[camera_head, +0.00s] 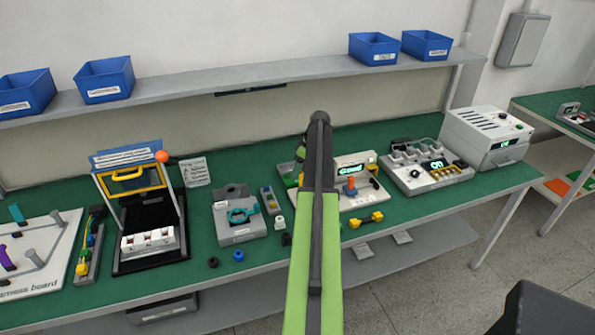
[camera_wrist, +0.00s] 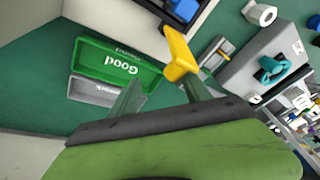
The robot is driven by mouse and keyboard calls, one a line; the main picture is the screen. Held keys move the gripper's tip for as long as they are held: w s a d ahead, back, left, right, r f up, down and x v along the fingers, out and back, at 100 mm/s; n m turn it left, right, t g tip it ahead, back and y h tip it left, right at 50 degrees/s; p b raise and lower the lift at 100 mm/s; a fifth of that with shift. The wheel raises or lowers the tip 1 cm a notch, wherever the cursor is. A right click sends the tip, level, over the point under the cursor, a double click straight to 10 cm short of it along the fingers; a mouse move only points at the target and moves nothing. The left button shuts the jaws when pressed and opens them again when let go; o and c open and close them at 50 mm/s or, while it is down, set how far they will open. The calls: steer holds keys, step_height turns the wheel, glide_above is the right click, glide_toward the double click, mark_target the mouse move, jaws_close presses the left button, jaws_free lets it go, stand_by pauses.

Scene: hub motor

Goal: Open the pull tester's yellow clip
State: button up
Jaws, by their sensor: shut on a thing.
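In the wrist view, a yellow clip (camera_wrist: 181,55) slants down from a dark device with a blue part at the top edge. Its lower end is at the fingertips of my gripper (camera_wrist: 163,80), against the right finger. My gripper is shut on the clip, with the finger on the left showing clear below the green bin. In the head view my arm covers the middle of the bench, and the clip and fingertips are hidden.
A green bin marked "Good" (camera_wrist: 118,62) and a grey bin (camera_wrist: 92,92) lie left of the clip in the wrist view. A grey fixture with a teal part (camera_head: 238,215) stands left of my arm. A yellow-and-black piece (camera_head: 366,220) lies near the bench's front edge.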

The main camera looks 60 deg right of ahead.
steer(key=p+v, duration=1.6)
steer(key=v, duration=0.1)
steer(key=shift+r, duration=0.15)
steer(key=shift+s, duration=0.1)
